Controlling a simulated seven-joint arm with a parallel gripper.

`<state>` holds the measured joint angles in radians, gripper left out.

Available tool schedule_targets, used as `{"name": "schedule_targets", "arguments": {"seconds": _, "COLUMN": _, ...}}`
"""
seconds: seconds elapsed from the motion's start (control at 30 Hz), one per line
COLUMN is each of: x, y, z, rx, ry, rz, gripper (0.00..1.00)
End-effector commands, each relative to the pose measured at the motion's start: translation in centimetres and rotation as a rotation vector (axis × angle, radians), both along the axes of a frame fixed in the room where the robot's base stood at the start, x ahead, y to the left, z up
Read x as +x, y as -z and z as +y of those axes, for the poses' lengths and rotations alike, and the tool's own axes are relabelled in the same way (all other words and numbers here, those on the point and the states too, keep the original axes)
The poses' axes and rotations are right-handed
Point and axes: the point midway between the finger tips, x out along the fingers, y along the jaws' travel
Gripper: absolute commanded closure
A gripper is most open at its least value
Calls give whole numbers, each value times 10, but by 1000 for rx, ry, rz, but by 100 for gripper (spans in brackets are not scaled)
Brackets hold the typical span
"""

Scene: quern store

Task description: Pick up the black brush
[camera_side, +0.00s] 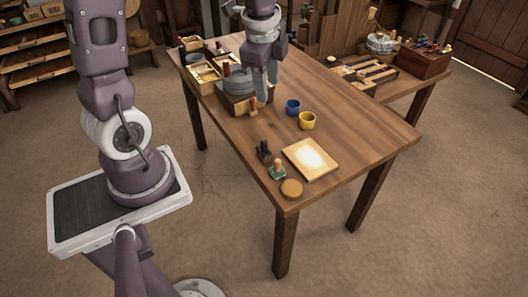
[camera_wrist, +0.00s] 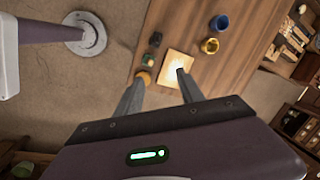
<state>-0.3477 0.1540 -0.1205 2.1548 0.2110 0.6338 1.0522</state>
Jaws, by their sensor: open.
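The black brush (camera_side: 264,151) looks like a small dark upright piece near the table's front left edge in the side view. In the wrist view it shows as a dark shape (camera_wrist: 155,39), too small to make out its bristles. My gripper (camera_side: 265,87) is above the table, beside the grey round stones, well behind and above the brush. In the wrist view my gripper (camera_wrist: 158,80) has its two fingers wide apart with nothing between them. The brush lies beyond the fingertips there.
A green-based piece (camera_side: 277,169) stands close to the brush. A pale square board (camera_side: 310,159), a round wooden disc (camera_side: 292,189), a blue cup (camera_side: 292,107) and a yellow cup (camera_side: 307,121) are nearby. Grey stones (camera_side: 238,80) stand on a wooden box. The table's right side is clear.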

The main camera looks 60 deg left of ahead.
Motion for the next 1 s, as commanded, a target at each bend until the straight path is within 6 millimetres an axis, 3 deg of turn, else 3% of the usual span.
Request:
{"name": "schedule_targets", "arguments": {"seconds": 0.03, "x": 14, "y": 33, "z": 18, "rx": 0, "ry": 115, "rz": 71, "gripper": 55}}
{"name": "schedule_targets", "arguments": {"seconds": 0.1, "x": 30, "y": 79, "z": 40, "rx": -8, "ry": 311, "rz": 141, "gripper": 55}}
{"name": "schedule_targets", "arguments": {"seconds": 0.2, "x": 40, "y": 136, "z": 60, "rx": -38, "ry": 535, "rz": 196, "gripper": 55}}
{"name": "schedule_targets", "arguments": {"seconds": 0.3, "x": 41, "y": 173, "z": 70, "rx": -64, "ry": 676, "rz": 216, "gripper": 55}}
{"name": "schedule_targets", "arguments": {"seconds": 0.8, "x": 32, "y": 254, "z": 69, "rx": -77, "ry": 748, "rz": 222, "gripper": 55}}
{"name": "schedule_targets", "arguments": {"seconds": 1.0, "x": 32, "y": 261, "z": 69, "rx": -76, "ry": 747, "rz": 220, "gripper": 55}}
